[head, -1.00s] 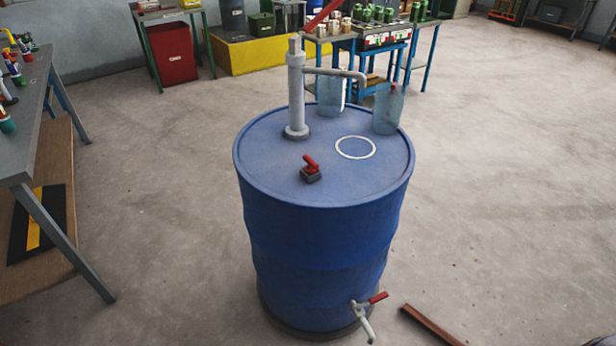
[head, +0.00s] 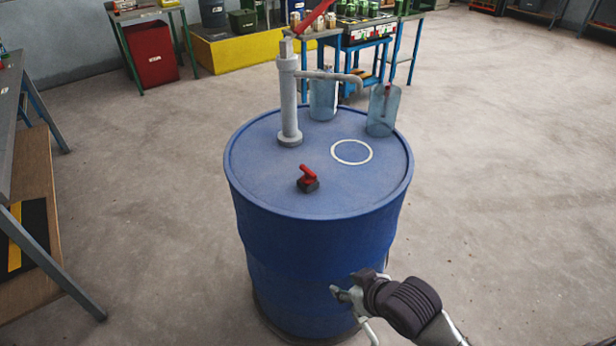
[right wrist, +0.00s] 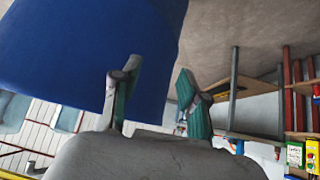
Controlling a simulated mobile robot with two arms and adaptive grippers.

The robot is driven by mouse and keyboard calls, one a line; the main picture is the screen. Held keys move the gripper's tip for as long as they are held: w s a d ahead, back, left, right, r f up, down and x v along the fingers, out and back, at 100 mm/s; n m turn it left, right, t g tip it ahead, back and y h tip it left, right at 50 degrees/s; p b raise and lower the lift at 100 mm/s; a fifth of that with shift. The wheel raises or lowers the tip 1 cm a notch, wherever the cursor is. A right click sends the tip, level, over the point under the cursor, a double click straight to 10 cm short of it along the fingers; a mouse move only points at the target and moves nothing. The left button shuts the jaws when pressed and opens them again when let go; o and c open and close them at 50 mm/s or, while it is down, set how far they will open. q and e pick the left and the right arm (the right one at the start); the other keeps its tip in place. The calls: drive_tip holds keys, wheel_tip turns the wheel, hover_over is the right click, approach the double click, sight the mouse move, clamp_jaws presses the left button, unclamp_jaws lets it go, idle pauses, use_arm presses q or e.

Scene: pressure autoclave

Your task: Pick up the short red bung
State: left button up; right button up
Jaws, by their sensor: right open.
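I cannot make out a short red bung for certain. A small red-handled piece on a dark block (head: 308,180) sits on top of the blue drum (head: 290,205), near its front; whether it is the bung I cannot tell. My left gripper is out of view.
On the drum stand a grey pump (head: 289,100) with a red handle, two clear bluish jugs (head: 323,98) and a white ring (head: 351,152). A grey table (head: 12,110) is at left. Floor to the right is clear.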

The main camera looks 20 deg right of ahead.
drive_tip(key=w+d+r+t+y, duration=0.1)
drive_tip(key=w+r+t, duration=0.1)
drive_tip(key=w+r, duration=0.4)
drive_tip(key=t+y, duration=0.2)
drive_tip(key=t, duration=0.1)
approach(314, 174)
drive_tip(key=shift+n+t, duration=0.3)
drive_tip(key=shift+n, duration=0.1)
drive_tip(key=x, duration=0.6)
drive_tip(key=shift+w+f+p, duration=0.25)
drive_tip(key=shift+w+p, duration=0.05)
drive_tip(key=x, duration=0.3)
drive_tip(key=p+x, duration=0.1)
drive_tip(key=x, duration=0.1)
drive_tip(key=shift+w+a+f, duration=0.2)
drive_tip(key=shift+a, duration=0.2)
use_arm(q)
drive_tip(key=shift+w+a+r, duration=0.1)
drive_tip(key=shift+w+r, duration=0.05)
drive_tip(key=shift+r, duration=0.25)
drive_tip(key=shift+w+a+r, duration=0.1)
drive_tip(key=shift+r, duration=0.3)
use_arm(e)
clamp_jaws()
